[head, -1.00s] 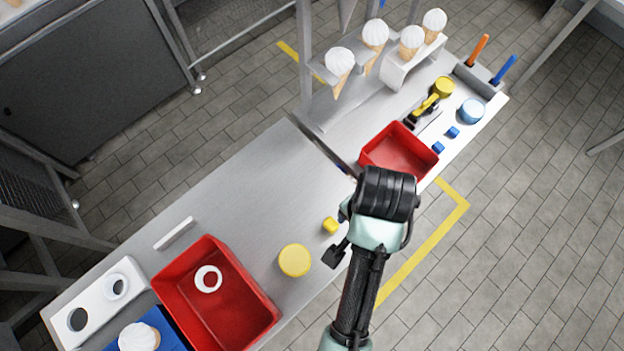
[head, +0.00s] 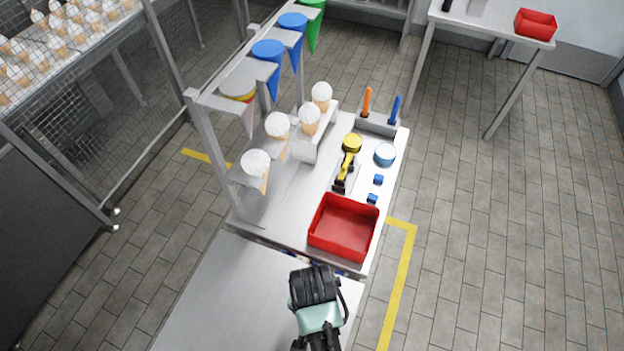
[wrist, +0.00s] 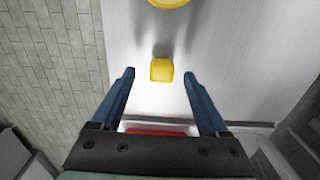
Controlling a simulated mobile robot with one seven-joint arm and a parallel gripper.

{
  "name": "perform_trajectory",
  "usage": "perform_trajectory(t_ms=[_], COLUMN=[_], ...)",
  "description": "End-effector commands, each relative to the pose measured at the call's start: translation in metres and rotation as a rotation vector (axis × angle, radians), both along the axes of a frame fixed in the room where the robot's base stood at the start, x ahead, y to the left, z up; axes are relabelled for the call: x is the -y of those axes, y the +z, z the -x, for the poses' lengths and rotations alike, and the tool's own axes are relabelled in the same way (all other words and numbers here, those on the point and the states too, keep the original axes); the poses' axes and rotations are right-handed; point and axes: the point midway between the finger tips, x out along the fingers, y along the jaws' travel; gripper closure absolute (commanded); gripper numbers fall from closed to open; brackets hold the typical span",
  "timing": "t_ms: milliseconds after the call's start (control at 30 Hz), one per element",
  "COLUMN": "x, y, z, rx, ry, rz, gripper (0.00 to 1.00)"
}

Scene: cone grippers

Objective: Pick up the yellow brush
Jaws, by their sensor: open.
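A yellow-and-black tool (head: 347,168), which looks like the yellow brush, lies on the far part of the worktop in the head view. Its yellow end is close to a round yellow piece (head: 352,142); I cannot tell whether they touch. My gripper (wrist: 158,76) is open and empty in the wrist view, its two blue fingers apart. A small yellow block (wrist: 161,70) shows between and beyond the fingertips. The tool does not show in the wrist view. In the head view my arm hides the fingers, well nearer than the tool.
A red tray (head: 343,228) stands between my arm and the tool. A light blue round piece (head: 385,153) and two small blue blocks lie right of the tool. Orange (head: 366,101) and blue (head: 396,108) handles stand behind. Cones in a rack (head: 222,150) stand left.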

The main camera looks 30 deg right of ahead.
Motion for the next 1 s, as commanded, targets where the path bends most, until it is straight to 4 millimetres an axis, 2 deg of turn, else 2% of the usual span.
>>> perform_trajectory(t_ms=[300,633,1000], x=[0.0,0.0,0.0], y=[-0.036,-0.041,-0.041], z=[-0.001,-0.002,-0.001], rx=[-0.001,0.001,0.001], ry=[0.0,0.0,0.0], rz=[0.0,0.0,0.001], gripper=[0.22,0.24,0.91])
